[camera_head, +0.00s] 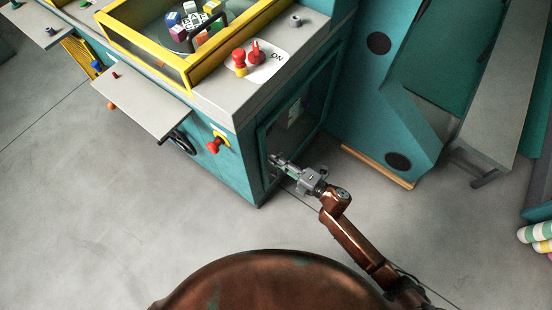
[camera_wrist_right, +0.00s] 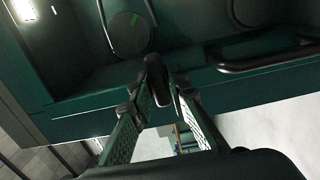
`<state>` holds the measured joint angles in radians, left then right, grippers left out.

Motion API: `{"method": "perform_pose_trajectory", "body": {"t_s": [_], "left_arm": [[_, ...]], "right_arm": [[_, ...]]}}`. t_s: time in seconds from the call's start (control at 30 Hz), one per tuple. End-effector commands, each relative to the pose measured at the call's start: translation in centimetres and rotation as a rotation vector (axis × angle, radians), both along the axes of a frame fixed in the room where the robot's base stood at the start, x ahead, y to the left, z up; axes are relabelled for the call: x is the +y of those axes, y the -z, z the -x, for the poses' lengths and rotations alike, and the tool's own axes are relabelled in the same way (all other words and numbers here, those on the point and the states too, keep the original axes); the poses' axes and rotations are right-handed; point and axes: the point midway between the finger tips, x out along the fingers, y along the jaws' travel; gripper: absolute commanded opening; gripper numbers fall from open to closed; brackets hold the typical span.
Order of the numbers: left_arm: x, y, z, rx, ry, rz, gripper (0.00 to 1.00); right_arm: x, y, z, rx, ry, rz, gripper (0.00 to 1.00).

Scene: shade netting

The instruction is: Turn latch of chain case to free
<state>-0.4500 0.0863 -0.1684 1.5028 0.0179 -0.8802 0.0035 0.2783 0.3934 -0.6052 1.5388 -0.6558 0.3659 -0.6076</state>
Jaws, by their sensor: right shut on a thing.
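The chain case (camera_head: 285,130) is the teal machine's side with a dark recessed panel, and it also shows as a dark green surface in the right wrist view (camera_wrist_right: 100,120). My right gripper (camera_head: 277,160) reaches this panel near its lower left edge. In the right wrist view, my right gripper's (camera_wrist_right: 158,97) fingertips are on either side of a small dark oblong latch (camera_wrist_right: 156,72), shut on it. The latch's lower part is between the fingers. In the head view the gripper hides the latch. My left gripper is not in view.
A dark bar handle (camera_wrist_right: 265,61) and a round dark disc with a green mark (camera_wrist_right: 128,32) are close to the latch. A red knob (camera_head: 214,146) and a black handwheel (camera_head: 182,143) are on the adjoining face. Grey floor (camera_head: 110,210) is clear to the left.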

Motion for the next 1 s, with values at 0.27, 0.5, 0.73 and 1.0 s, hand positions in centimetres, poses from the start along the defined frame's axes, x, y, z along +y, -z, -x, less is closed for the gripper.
{"method": "perform_pose_trajectory", "body": {"t_s": [0.27, 0.5, 0.73, 1.0], "left_arm": [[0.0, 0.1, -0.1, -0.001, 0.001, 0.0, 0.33], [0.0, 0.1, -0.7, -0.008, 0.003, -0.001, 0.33], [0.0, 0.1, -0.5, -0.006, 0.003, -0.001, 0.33], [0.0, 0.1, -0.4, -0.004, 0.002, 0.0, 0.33]], "right_arm": [[0.0, 0.1, 0.1, 0.002, -0.001, 0.0, 0.3], [0.0, 0.0, 0.0, 0.001, -0.001, 0.0, 0.3], [-1.7, 0.2, 1.2, 0.003, 0.0, 0.001, 0.3], [-6.2, 0.2, 4.6, 0.005, 0.001, 0.001, 0.3]]}}
